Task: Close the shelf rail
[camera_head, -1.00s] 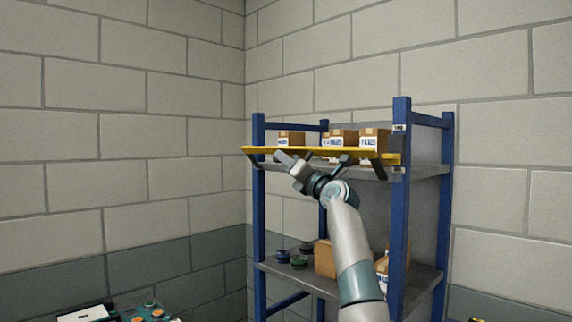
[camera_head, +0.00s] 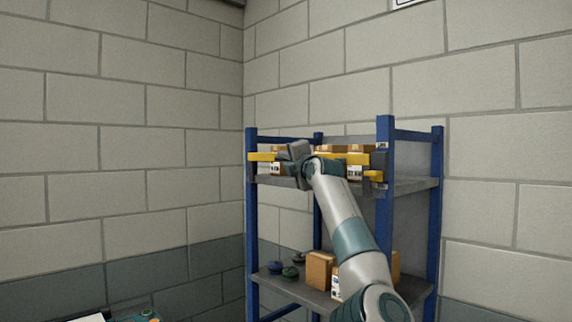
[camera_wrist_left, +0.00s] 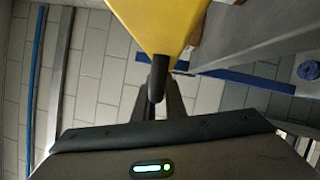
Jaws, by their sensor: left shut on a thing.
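The yellow shelf rail (camera_head: 263,157) runs across the front of the upper shelf of a blue rack, between the two front posts. It appears level, in front of the cardboard boxes. My left gripper (camera_head: 284,154) is at the rail, left of its middle, and my arm hides part of the rail. In the left wrist view, the yellow rail (camera_wrist_left: 163,22) comes down from the top and a dark piece at its tip sits at the gripper's fingers (camera_wrist_left: 158,92). The gripper is shut on it. My right gripper is in neither view.
Cardboard boxes (camera_head: 361,163) stand on the upper shelf behind the rail. The lower shelf (camera_head: 312,294) holds more boxes (camera_head: 320,270) and dark round items (camera_head: 291,272). Blue posts (camera_head: 251,225) frame the rack. A block wall (camera_head: 150,130) lies behind and left.

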